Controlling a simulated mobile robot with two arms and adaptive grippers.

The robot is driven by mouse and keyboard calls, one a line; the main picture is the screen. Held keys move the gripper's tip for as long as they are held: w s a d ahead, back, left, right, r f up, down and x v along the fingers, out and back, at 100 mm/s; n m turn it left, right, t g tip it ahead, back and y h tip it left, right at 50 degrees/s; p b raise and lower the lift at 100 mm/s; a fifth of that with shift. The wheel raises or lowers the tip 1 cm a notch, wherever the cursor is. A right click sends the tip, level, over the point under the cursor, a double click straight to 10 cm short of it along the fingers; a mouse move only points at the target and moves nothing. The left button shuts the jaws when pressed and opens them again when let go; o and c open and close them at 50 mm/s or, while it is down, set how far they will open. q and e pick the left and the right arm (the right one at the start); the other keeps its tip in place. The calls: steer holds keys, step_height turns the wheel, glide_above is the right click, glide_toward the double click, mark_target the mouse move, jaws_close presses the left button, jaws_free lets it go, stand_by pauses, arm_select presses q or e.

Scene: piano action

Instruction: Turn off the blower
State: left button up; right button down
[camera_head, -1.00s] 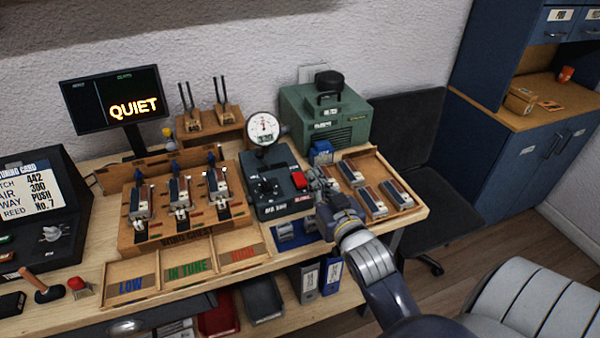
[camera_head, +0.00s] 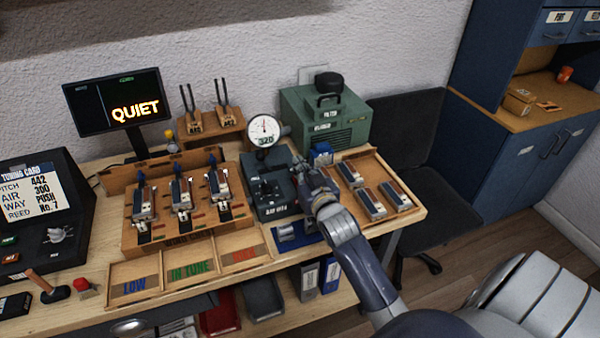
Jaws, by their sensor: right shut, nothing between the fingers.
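The blower (camera_head: 338,126) looks to be the green box with a black handle and vent slots at the back of the bench. In front of it stands a dark control box (camera_head: 272,208) with a black knob or lever and a round white gauge (camera_head: 264,130). My right gripper (camera_head: 303,178) is shut and empty, over the right side of this control box. The gripper and wrist cover the red switch there, so its position is hidden. I cannot tell whether the fingertips touch it. My left gripper is not in view.
A monitor (camera_head: 117,103) reads QUIET. A wooden rack (camera_head: 185,238) with several reed blocks and trays marked LOW and IN TUNE stands left of the control box. A wooden tray (camera_head: 398,226) of blocks lies close right of my wrist. A dark chair (camera_head: 425,150) stands beyond the bench.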

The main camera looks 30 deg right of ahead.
steer(key=shift+f, duration=1.25)
steer(key=shift+w, duration=0.1)
